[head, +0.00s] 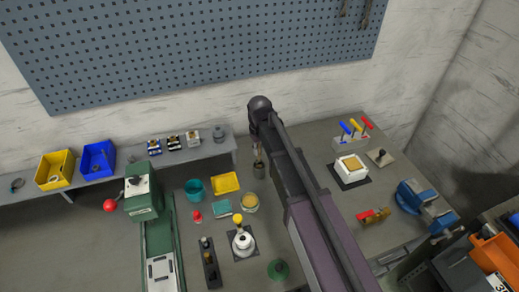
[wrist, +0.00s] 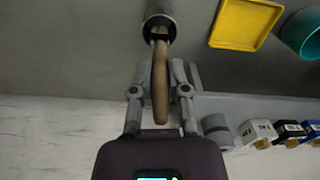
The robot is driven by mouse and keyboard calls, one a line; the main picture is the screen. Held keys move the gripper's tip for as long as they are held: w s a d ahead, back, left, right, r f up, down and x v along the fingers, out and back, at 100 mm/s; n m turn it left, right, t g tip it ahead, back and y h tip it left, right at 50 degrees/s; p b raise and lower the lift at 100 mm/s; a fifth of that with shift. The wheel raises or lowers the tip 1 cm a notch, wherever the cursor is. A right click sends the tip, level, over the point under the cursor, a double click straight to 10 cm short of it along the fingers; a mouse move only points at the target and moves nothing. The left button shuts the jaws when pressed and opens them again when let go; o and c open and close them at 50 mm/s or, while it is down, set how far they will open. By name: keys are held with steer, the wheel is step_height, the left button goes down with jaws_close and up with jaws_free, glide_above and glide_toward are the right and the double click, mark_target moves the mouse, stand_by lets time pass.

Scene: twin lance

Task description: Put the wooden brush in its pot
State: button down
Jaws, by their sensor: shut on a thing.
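The wooden brush (wrist: 160,85) is a long tan stick, seen between my gripper's two grey fingers (wrist: 160,72) in the wrist view. My gripper is shut on it. The brush's far end meets the mouth of a grey cylindrical pot (wrist: 160,11); how deep it sits inside, I cannot tell. In the head view the pot (head: 259,171) stands on the bench, and the brush (head: 258,154) is roughly upright at its top. My arm hides most of my gripper there.
A yellow tray (head: 225,182) and a teal bowl (head: 194,189) lie left of the pot. A round yellow-topped container (head: 250,202) stands in front. A grey cylinder (wrist: 216,128) and small boxes (wrist: 288,132) are near the wall.

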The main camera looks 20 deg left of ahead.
steer(key=shift+f+b, duration=0.3)
steer(key=shift+f, duration=0.15)
steer(key=c, duration=0.5)
jaws_free()
steer(key=shift+c, duration=0.2)
steer(key=shift+r, duration=0.1)
step_height(320, 180, up, 10)
steer(key=p, duration=1)
steer(key=w+d, duration=0.5)
steer(key=d, duration=0.8)
steer(key=w+d, duration=0.5)
steer(key=d, duration=0.9)
steer(key=shift+f, duration=0.3)
